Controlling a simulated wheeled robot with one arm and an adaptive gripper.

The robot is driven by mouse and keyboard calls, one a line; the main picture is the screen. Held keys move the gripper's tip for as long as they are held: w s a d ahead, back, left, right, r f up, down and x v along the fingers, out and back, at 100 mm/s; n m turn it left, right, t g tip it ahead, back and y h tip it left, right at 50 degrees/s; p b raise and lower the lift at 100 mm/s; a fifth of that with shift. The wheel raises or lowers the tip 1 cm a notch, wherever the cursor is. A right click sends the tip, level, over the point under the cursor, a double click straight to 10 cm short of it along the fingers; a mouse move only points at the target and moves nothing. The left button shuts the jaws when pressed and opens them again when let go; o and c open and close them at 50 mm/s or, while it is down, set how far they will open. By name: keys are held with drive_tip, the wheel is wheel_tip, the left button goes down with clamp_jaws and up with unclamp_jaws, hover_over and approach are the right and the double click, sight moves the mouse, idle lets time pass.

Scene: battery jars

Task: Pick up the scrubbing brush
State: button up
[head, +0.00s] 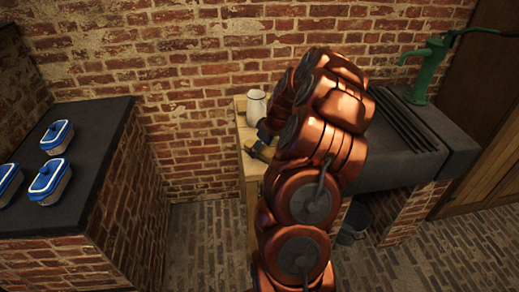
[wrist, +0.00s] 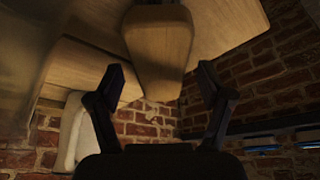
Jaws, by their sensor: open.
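In the wrist view, a tapered block of pale wood (wrist: 158,42), which looks like the scrubbing brush, shows at the top centre. Its narrower rounded end lies between the fingertips of my gripper (wrist: 159,72), with a gap on each side. The fingers are apart and nothing is held. No bristles can be made out clearly. In the head view my gripper (head: 251,147) is low over the small wooden table (head: 243,128), beside my copper arm. The brush cannot be made out there; my arm and gripper hide part of the tabletop.
A cream jug (head: 257,107) stands at the table's back, close to my gripper; a pale shape (wrist: 72,132) in the wrist view looks like it. A dark stone sink (head: 400,150) with a green pump (head: 428,70) is right. Blue-lidded dishes (head: 48,180) sit on the left counter.

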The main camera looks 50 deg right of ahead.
drive_tip(key=shift+w+f, duration=0.2)
drive_tip(key=shift+f, duration=0.35)
drive_tip(key=shift+f+b, duration=0.25)
drive_tip(key=shift+b, duration=0.35)
idle(0.5)
drive_tip(key=c, duration=1.4)
drive_tip(key=shift+r, duration=0.1)
